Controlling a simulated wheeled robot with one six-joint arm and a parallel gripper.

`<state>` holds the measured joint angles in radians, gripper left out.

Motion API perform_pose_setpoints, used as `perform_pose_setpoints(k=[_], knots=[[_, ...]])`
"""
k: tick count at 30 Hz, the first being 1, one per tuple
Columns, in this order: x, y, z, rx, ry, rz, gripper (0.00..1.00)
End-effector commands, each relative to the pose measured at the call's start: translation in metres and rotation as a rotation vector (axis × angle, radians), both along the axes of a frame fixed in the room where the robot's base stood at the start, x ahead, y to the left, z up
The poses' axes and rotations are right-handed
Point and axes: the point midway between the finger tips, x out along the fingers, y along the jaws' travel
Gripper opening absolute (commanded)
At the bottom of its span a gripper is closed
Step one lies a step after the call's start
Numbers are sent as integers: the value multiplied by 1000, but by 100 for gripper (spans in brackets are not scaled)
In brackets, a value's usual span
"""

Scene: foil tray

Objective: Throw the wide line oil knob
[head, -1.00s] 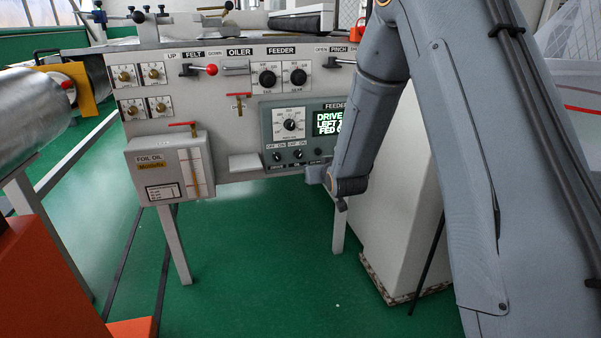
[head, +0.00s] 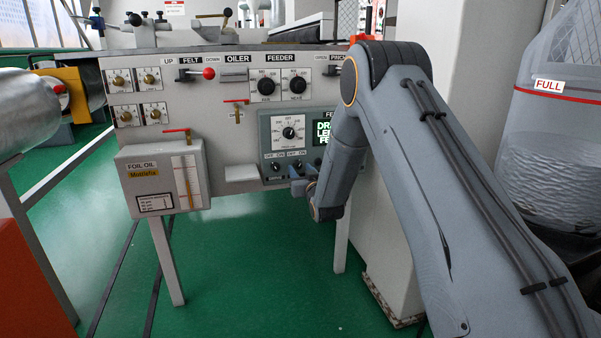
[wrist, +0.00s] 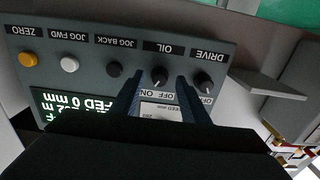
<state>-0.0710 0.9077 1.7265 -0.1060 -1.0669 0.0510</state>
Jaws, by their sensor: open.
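The oil knob (wrist: 159,76) is a small black rotary knob under the OIL label, which appears upside down in the wrist view. ON and OFF are printed beside it; I cannot tell surely which its pale line points to. In the head view the oil knob (head: 297,164) is the right one of two small knobs low on the feeder panel (head: 268,130). My gripper (wrist: 158,80) is open, its two dark blue fingers on either side of the oil knob in the picture. Contact cannot be seen. In the head view my gripper (head: 297,187) is just below the knob.
The drive knob (wrist: 202,83) sits close beside one finger, and the black jog back button (wrist: 114,69) beside the other. White jog forward (wrist: 69,65) and yellow zero (wrist: 28,60) buttons lie farther left. A small shelf (head: 242,173) juts out left of the panel.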

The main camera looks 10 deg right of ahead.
Motion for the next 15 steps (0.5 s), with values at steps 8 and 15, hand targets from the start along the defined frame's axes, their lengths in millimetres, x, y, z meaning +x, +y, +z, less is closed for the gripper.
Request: perform_pose_setpoints(k=[8,15], knots=[[10,2,0,0,1,0,41],[10,2,0,0,1,0,24]])
